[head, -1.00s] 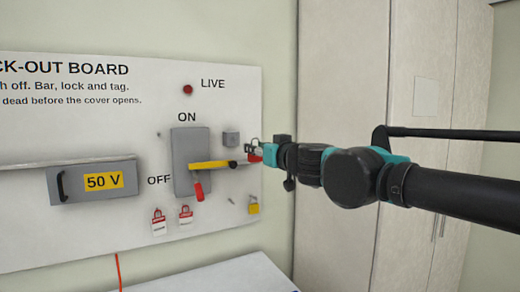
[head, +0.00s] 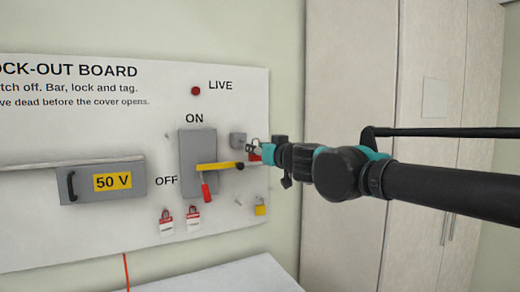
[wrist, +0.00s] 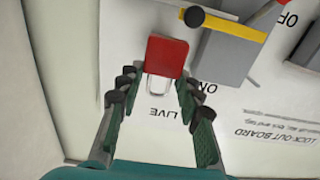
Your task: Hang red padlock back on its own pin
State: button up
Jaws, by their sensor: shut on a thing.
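The red padlock (head: 254,156) is at the tip of my gripper (head: 270,153), in front of the board's right edge. In the wrist view the red padlock (wrist: 165,57) sits at the fingertips of my gripper (wrist: 157,82), its pale shackle pointing back between the fingers. My gripper is shut on it. A bare pin (head: 238,202) shows low on the board, left of a hanging yellow padlock (head: 260,207). Another small pin (head: 167,135) shows left of the switch. I cannot tell which pin belongs to the red padlock.
The grey switch box (head: 190,148) carries a yellow bar (head: 215,167) and a red handle (head: 205,191). A small grey block (head: 238,139) is close to the padlock. Two red-and-white tags (head: 166,222) hang below. A 50 V cover (head: 75,185) is at left; a pale table (head: 230,277) is below.

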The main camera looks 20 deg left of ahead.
jog(key=shift+x, duration=4.75)
jog(key=v, duration=0.9)
